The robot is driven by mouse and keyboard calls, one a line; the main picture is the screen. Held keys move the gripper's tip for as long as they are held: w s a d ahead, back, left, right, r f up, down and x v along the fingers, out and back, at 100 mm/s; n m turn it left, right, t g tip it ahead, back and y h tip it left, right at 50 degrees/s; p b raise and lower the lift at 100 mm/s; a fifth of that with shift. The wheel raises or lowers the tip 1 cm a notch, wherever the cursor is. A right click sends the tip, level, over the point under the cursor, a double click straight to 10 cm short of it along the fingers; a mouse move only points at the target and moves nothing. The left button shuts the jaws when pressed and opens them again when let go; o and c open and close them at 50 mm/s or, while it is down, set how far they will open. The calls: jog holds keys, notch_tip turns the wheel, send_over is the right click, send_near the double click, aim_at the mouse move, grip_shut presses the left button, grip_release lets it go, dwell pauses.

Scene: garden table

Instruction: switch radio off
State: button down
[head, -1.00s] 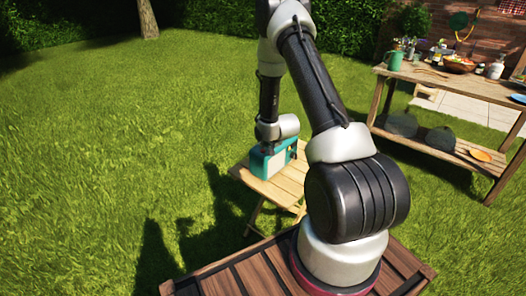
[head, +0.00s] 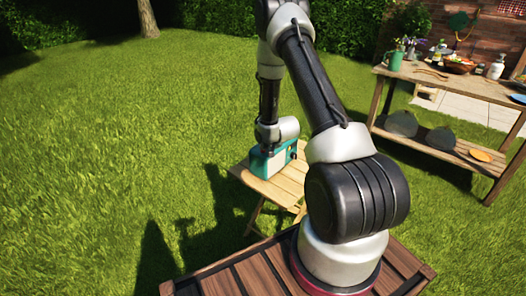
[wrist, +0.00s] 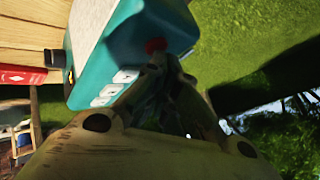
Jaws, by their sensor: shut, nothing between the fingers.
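The radio (head: 268,166) is a teal box with a pale face, standing on a small slatted wooden table (head: 270,190). In the wrist view the radio (wrist: 115,45) fills the upper middle, with a red button (wrist: 154,45) and several white buttons (wrist: 115,87) along its teal side. My gripper (wrist: 160,68) is shut and empty, its dark fingertips right by the red button. I cannot tell whether they touch it. In the head view my gripper is just above the radio, mostly hidden by my wrist. Whether the radio is on does not show.
A red object (wrist: 22,75) lies on the slats beside the radio. A wooden bench (head: 450,84) at the right holds a green jug (head: 396,61), a bowl (head: 458,66) and bottles. Open lawn (head: 90,130) lies left of the small table.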

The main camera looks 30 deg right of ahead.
jog(key=shift+r, duration=0.1)
dwell(0.6)
jog(key=shift+r, duration=0.4)
jog(key=shift+r, duration=0.1)
notch_tip(320, 180, up, 6)
jog(key=shift+f, duration=0.1)
dwell(0.3)
dwell(0.4)
